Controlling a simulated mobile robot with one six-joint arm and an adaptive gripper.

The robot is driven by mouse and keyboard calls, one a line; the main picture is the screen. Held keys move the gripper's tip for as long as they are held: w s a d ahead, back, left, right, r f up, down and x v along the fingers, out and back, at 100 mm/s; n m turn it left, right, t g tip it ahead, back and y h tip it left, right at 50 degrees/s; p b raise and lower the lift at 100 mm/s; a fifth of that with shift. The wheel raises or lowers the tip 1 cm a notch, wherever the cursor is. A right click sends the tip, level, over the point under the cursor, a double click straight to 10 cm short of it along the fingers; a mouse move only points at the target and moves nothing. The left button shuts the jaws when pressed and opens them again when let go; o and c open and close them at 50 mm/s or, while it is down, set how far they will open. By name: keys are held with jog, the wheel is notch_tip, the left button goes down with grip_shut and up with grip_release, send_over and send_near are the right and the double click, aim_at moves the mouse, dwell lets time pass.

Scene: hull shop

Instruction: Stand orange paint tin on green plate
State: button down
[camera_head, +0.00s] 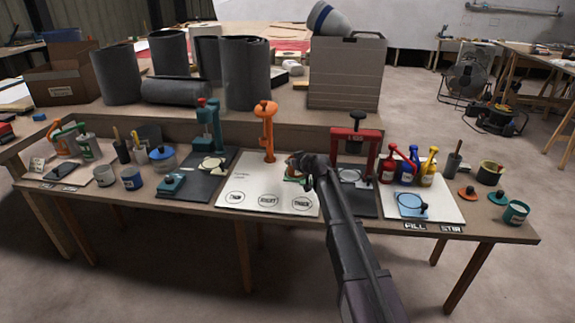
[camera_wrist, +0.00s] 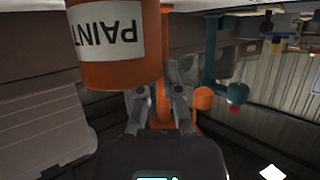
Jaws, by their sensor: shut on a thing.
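The orange paint tin (camera_wrist: 105,45), with a white PAINT label, looms large at the top left of the wrist view, where the scene appears upside down. My gripper (camera_wrist: 160,90) is shut on the tin; the exact contact is hard to see. In the head view my gripper (camera_head: 298,162) is above the right part of a white printed board (camera_head: 250,188), and my arm hides most of what is under it. A small green patch (camera_head: 304,181) shows beside the gripper there. I cannot tell whether it is the green plate, or whether the tin touches anything.
An orange press (camera_head: 268,135) stands behind the board, a teal press (camera_head: 209,135) to its left and a red press (camera_head: 355,145) close to its right. Red, blue and yellow bottles (camera_head: 407,168) stand farther right. The board's front has printed circles and is clear.

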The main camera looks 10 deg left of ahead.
jog(key=c, duration=0.8)
grip_release()
jog(key=p+v, duration=0.5)
jog(key=v, duration=0.7)
